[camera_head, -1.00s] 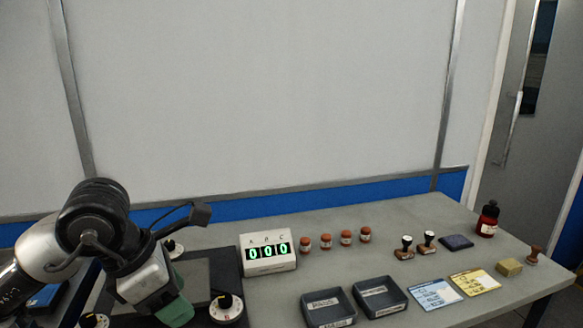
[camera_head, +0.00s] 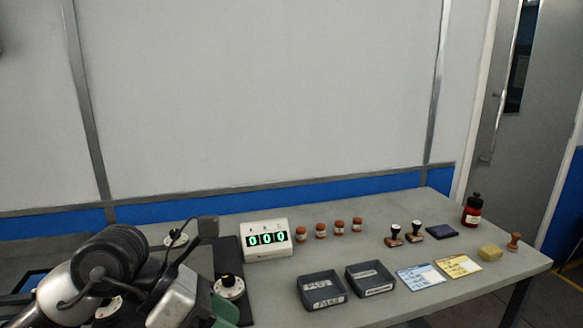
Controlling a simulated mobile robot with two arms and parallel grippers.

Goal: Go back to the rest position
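My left arm comes in from the lower left, and its gripper (camera_head: 222,312) sits at the bottom edge of the picture over the dark mat. Only part of its green-grey end shows and the fingertips are not clear, so I cannot tell whether it is open or shut. My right gripper is not in view. The bench (camera_head: 400,262) runs across the lower half of the picture.
A white counter box (camera_head: 266,254) reads 000. A black-topped knob (camera_head: 229,287) is beside my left arm.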

